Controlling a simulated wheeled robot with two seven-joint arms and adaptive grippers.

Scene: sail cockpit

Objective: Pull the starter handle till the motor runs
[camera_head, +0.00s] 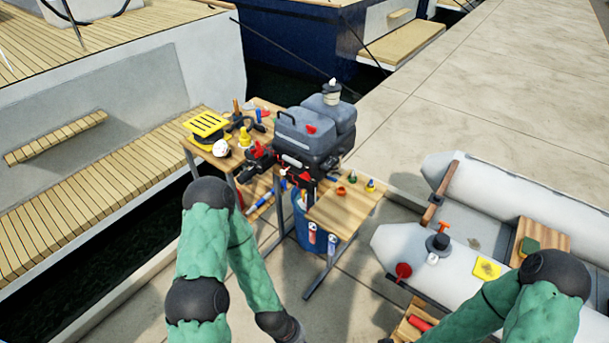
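The outboard motor (308,140) has a dark grey cowl and stands upright at a wooden stand, in the upper middle of the head view. A small red part (311,129) sits on the front of the cowl; it may be the starter handle, but it is too small to tell. A black and red part (258,162) sticks out on the motor's left, low down. My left arm comes down to a dark wrist near the bottom edge, and its gripper is out of the picture. My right arm leaves the bottom edge, so its gripper is also hidden. Both are apart from the motor.
A left wooden table (222,160) holds a yellow slatted item (206,125), a white ball-like item and tools. A right wooden table (347,211) bears small coloured items. A blue barrel (304,230) stands below. A grey inflatable boat (490,200) lies at right.

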